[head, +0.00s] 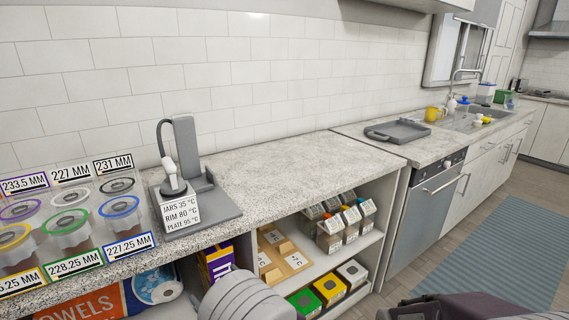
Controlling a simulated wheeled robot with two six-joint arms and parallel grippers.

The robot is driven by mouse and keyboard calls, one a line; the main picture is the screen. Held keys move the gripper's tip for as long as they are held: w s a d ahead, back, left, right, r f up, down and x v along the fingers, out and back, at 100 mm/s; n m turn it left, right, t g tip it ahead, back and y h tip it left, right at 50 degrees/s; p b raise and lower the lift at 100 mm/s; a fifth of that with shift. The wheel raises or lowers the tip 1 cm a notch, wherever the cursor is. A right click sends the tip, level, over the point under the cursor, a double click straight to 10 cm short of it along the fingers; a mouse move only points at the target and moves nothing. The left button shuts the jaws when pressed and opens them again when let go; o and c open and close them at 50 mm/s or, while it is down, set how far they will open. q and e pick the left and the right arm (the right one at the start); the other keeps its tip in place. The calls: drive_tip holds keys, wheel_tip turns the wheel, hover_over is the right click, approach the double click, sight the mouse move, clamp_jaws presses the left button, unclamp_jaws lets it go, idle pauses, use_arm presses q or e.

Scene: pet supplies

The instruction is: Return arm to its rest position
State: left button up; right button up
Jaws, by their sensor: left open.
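My left arm shows as a rounded grey link at the bottom centre. A dark gripper part, which I take as my left gripper (450,306), is cut off by the bottom edge at the right, in front of the floor. Its fingertips are not clearly visible. It is open, and I see nothing held in it. It is apart from the counter and shelves. My right gripper is not in view.
A speckled counter (290,165) runs along the tiled wall. On it are lidded jars (68,228) with size labels and a grey device (188,180) with a temperature sign. Shelves below hold boxes and small cartons (332,232). A grey tray (397,131) lies farther right, before the sink.

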use_arm(q)
drive_tip(key=s+a+n+g+y, duration=0.1)
drive_tip(key=s+a+n+g, duration=0.95)
drive_tip(key=a, duration=0.55)
drive_tip(key=s+d+f+n+g+h, duration=0.1)
drive_tip(key=s+f+n+g+h, duration=0.5)
drive_tip(key=s, duration=0.5)
drive_tip(key=w+d+f+n+t+h, duration=0.2)
drive_tip(key=d+n+h, duration=0.25)
drive_tip(key=d, duration=0.25)
drive_tip(key=w+d+f+n+t+h, duration=0.1)
drive_tip(key=d+f+n+t+h, duration=0.1)
drive_tip(key=d+f+n+h, duration=0.25)
wheel_tip(320, 180, up, 23)
drive_tip(key=w+d+t+p, duration=0.1)
drive_tip(key=w+d+p, duration=0.1)
drive_tip(key=p, duration=1.9)
drive_tip(key=shift+y, duration=0.4)
